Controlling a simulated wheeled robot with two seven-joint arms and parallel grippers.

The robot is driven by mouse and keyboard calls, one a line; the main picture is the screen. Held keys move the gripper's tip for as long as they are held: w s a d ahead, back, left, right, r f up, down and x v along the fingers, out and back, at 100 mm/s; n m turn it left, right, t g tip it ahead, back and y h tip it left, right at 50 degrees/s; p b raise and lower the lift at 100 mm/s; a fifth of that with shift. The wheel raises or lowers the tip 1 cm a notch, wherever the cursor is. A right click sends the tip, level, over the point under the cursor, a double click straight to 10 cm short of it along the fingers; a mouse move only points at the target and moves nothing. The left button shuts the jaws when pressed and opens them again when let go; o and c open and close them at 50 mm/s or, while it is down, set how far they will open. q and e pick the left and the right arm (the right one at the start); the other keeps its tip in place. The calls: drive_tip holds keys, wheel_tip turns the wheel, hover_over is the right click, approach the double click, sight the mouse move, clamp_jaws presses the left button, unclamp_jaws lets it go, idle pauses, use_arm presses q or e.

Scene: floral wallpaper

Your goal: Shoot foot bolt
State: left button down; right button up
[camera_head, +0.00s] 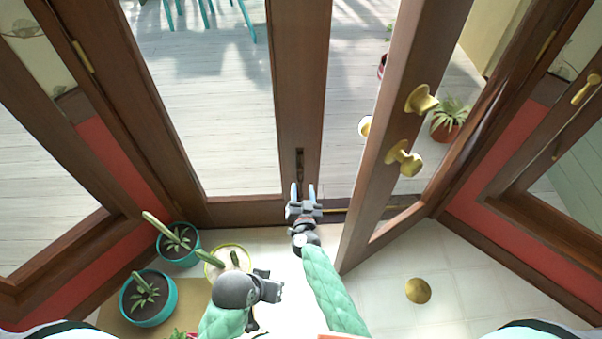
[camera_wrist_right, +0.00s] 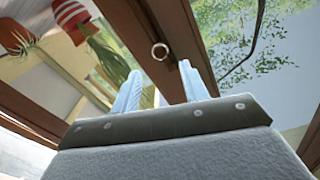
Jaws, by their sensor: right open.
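The foot bolt (camera_head: 299,165) is a dark, narrow fitting low on the brown left door (camera_head: 297,100), near its bottom. My right gripper (camera_head: 303,190) is open, with its two light blue fingers just below the bolt in the head view. In the right wrist view, a small pale ring or knob (camera_wrist_right: 159,51) shows on brown wood beyond the gap between the open fingers (camera_wrist_right: 160,85). I cannot tell whether it is part of the bolt. My left gripper (camera_head: 268,290) is low in the head view, away from the door; its jaw state is unclear.
The right door (camera_head: 385,130) stands ajar, with brass knobs (camera_head: 421,99), close to the right of my right arm. Potted plants (camera_head: 148,298) stand at lower left near my left gripper. A brass disc (camera_head: 418,290) is on the tiled floor at right.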

sight(301, 173)
drive_tip(key=shift+w+a, duration=0.15)
drive_tip(key=shift+w, duration=1.8)
drive_tip(key=shift+w+a, duration=0.1)
drive_tip(key=shift+w, duration=1.85)
clamp_jaws()
